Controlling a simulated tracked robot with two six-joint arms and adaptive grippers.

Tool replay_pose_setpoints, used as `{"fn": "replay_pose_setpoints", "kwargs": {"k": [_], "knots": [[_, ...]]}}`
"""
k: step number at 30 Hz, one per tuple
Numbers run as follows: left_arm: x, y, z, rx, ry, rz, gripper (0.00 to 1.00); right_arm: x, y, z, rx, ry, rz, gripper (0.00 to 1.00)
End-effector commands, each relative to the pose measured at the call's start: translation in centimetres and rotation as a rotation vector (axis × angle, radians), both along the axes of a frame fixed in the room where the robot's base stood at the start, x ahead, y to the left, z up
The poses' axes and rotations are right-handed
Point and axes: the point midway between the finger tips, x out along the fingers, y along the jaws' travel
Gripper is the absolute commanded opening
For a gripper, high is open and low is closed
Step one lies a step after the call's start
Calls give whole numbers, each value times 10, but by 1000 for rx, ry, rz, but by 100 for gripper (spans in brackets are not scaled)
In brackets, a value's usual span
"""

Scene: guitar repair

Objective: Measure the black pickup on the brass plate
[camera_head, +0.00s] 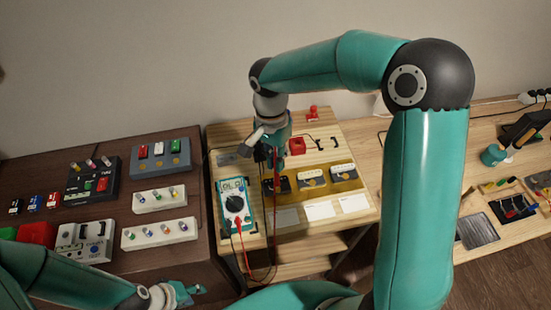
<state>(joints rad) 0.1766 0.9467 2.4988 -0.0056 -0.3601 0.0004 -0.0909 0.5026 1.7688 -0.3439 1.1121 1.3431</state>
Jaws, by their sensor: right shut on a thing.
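The black pickup (277,186) sits at the left end of the brass plate (325,188), beside two white pickups (311,177). A teal multimeter (235,204) with a dial lies left of the plate, its red and black leads hanging over the table's front edge. My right gripper (276,160) is above and behind the black pickup, pointing down. It is shut on a thin dark item that looks like a meter probe; the fingers hide most of it, and I cannot tell whether its tip touches the pickup. My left gripper (187,293) is low at the left, holding nothing visible; its jaw gap is unclear.
White cards (320,210) lie in front of the plate. A red block (297,146) stands behind it. A dark bench (110,228) at the left carries several pedals and knob boxes. A right-hand bench (475,190) holds tools. My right arm hides the middle right.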

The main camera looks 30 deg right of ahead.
Motion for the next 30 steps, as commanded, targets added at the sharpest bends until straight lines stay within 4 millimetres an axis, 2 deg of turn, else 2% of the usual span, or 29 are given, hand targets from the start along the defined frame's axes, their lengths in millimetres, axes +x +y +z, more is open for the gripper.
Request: {"fn": "replay_pose_setpoints", "kwargs": {"k": [30], "knots": [[0, 0, -7, 0, 0, 0, 40, 0, 0, -7, 0, 0, 0, 0]]}}
